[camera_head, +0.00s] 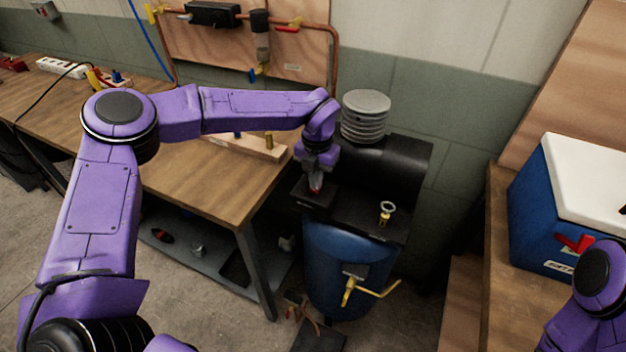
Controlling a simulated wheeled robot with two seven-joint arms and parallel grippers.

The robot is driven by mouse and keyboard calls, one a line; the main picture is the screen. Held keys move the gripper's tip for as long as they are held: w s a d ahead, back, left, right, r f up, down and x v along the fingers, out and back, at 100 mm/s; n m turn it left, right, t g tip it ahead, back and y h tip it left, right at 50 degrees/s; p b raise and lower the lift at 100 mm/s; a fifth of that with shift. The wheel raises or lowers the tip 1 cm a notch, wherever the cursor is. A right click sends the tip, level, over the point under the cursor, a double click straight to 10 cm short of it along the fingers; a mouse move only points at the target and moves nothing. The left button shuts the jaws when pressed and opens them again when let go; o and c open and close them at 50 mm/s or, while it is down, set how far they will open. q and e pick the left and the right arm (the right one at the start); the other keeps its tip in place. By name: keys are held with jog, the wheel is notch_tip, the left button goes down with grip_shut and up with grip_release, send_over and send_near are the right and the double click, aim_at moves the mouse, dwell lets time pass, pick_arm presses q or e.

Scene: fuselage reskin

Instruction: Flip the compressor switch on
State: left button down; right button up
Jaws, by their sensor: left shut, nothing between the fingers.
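The compressor has a blue tank (345,262), a black top with a motor housing (395,172), and a grey ribbed cylinder (366,115). My left gripper (316,188) is shut and points down at the small black box (313,198) on the compressor's left side. A small red part shows at its fingertips, and I cannot tell whether they touch it. The switch itself is not clearly visible; the gripper may hide it. My right arm enters at the lower right, but its gripper is not in view.
A wooden workbench (200,187) stands left of the compressor, with a wooden block (245,146) near its corner. A yellow valve handle (372,289) sticks out of the tank front. A blue box with a white lid (590,180) stands at the right.

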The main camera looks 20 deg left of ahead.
pick_arm(q)
jog(key=shift+w+a+r+p, duration=0.1)
jog(key=shift+w+r+p, duration=0.05)
jog(key=shift+r+p, duration=0.7)
jog(key=shift+w+r+p, duration=0.1)
jog(key=shift+r+p, duration=0.7)
notch_tip(320, 180, up, 11)
jog(key=b, duration=0.2)
jog(key=shift+f, duration=0.15)
pick_arm(e)
jog(key=shift+w+r, duration=0.1)
jog(key=shift+r, duration=0.4)
